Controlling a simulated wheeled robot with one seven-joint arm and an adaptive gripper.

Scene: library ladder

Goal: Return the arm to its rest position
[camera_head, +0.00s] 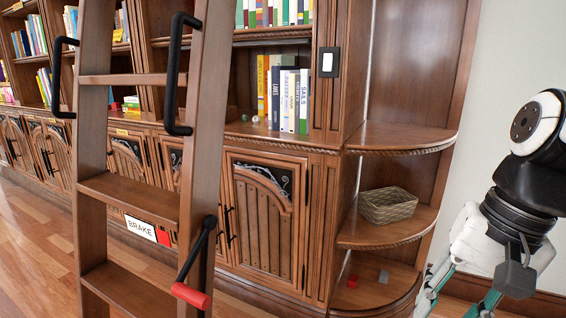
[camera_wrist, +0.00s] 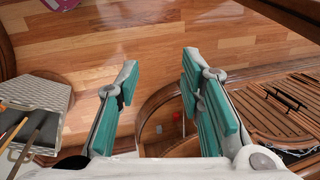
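My gripper (camera_head: 456,300) hangs at the lower right in the head view, beside the corner shelf and partly cut off by the bottom edge. In the wrist view my gripper (camera_wrist: 160,82) has its two teal-padded fingers well apart, with only floor and shelf visible between them. It is open and holds nothing. My arm (camera_head: 525,190) is bent downward at the right of the head view, in front of the pale wall.
The rounded corner shelf (camera_head: 403,140) holds a wicker basket (camera_head: 387,205), with a red cube (camera_head: 352,281) and grey cube (camera_head: 384,276) below. A wooden ladder (camera_head: 129,197) with a red-handled lever (camera_head: 191,295) leans before the bookcase (camera_head: 265,170). Wooden floor (camera_wrist: 170,40) is open.

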